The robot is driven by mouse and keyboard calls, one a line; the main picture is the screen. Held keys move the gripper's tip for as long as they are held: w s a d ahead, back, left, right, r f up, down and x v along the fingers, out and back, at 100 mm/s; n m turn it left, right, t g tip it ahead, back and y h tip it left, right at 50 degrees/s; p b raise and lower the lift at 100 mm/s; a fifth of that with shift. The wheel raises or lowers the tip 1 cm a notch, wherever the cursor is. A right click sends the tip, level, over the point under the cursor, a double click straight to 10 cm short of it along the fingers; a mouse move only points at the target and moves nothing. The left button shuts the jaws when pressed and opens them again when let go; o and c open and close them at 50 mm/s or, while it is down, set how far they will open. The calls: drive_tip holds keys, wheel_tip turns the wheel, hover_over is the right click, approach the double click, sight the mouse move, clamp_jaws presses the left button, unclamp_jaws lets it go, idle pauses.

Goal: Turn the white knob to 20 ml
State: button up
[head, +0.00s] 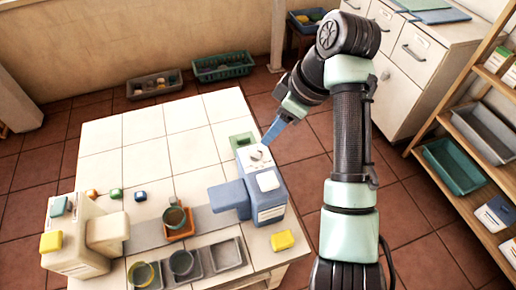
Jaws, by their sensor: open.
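The white knob (258,154) sits on the pale top panel of a blue dispenser (268,206) at the right side of the tiled table. Its scale marks and pointer are too small to read. My gripper (270,138) is just above and to the right of the knob, with its blue fingers pointing down and left towards the panel. The gripper is open and holds nothing that I can see. I cannot tell whether a fingertip touches the panel; the knob seems clear of the fingers.
A cream dispenser (75,240) stands at the left. An orange holder with a cup (176,219) and grey trays (228,254) are at the front. The table's back is clear.

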sight(256, 150)
drive_tip(key=x, duration=0.9)
drive_tip(key=shift+w+a+f, duration=0.1)
drive_tip(key=shift+w+f, duration=0.1)
drive_tip(key=shift+f, duration=0.15)
drive_tip(key=shift+c, duration=0.3)
clamp_jaws()
